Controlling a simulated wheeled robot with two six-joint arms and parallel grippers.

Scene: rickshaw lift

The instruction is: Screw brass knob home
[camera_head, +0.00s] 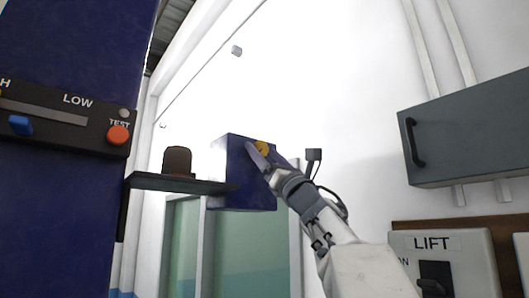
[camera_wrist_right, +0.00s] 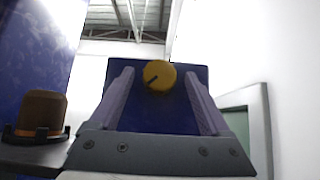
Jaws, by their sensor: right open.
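A round yellow brass-coloured knob (camera_head: 263,147) sits on the face of a dark blue box (camera_head: 232,180). In the right wrist view the knob (camera_wrist_right: 159,75) shows a dark slot or mark and lies between the two fingers, nearer their tips. The blue box (camera_wrist_right: 150,116) fills the space behind it. My right gripper (camera_head: 259,157) is open at the knob, with a finger on either side in the wrist view (camera_wrist_right: 157,84). I cannot tell whether the fingers touch it. In the head view the gripper partly hides the knob. My left gripper is in neither view.
A brown cylinder (camera_head: 177,161) stands on a dark shelf (camera_head: 180,183) left of the box. A blue column with a slider panel and orange TEST button (camera_head: 118,135) is at left. A grey cabinet (camera_head: 465,130) and a LIFT switch box (camera_head: 440,262) are at right.

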